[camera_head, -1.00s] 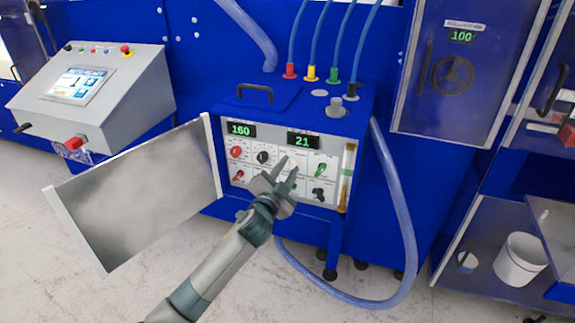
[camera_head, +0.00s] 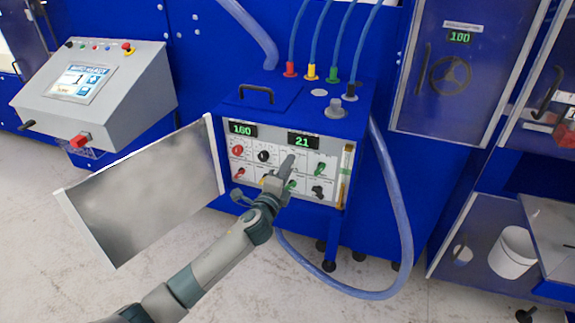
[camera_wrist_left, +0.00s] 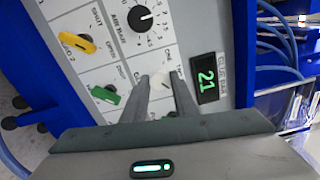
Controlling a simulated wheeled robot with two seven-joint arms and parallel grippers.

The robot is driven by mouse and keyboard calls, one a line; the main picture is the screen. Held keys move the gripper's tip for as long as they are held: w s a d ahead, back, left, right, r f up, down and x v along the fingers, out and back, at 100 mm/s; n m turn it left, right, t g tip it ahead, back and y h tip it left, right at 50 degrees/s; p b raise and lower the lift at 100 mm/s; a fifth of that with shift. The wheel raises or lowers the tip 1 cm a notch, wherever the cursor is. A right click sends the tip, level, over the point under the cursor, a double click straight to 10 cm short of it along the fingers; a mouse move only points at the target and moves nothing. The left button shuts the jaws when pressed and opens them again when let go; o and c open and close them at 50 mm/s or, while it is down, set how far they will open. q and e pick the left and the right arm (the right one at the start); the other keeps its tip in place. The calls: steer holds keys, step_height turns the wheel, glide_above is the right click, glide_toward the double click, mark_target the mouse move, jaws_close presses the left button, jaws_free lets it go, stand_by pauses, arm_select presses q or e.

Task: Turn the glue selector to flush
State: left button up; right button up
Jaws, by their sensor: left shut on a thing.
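The glue selector is a small white knob (camera_wrist_left: 160,79) on the light grey control panel (camera_wrist_left: 65,15). In the left wrist view it sits between my two fingertips, beside the green "21" display (camera_wrist_left: 207,78). My left gripper (camera_head: 287,163) reaches the panel from below in the head view and hides the knob there. In the left wrist view the gripper (camera_wrist_left: 160,82) is shut on the knob. The fingers and glare leave the knob's pointer and label unclear. My right gripper is in neither view.
Close by are a green handle (camera_wrist_left: 105,94), a yellow handle (camera_wrist_left: 77,42) and a black knob (camera_wrist_left: 140,18). The open metal door (camera_head: 145,190) stands left of the blue cabinet (camera_head: 345,125). A thick hose (camera_head: 402,215) hangs at its right.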

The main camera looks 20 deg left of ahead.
arm_select(q)
steer(key=shift+m+p, duration=0.3)
steer(key=shift+m, duration=0.7)
steer(key=o, duration=1.1)
steer(key=shift+c, duration=0.2)
steer(key=shift+s, duration=0.15)
steer(key=s+b, duration=0.3)
steer(key=s, duration=1.4)
steer(key=shift+a+b, duration=0.25)
steer(key=shift+b, duration=0.15)
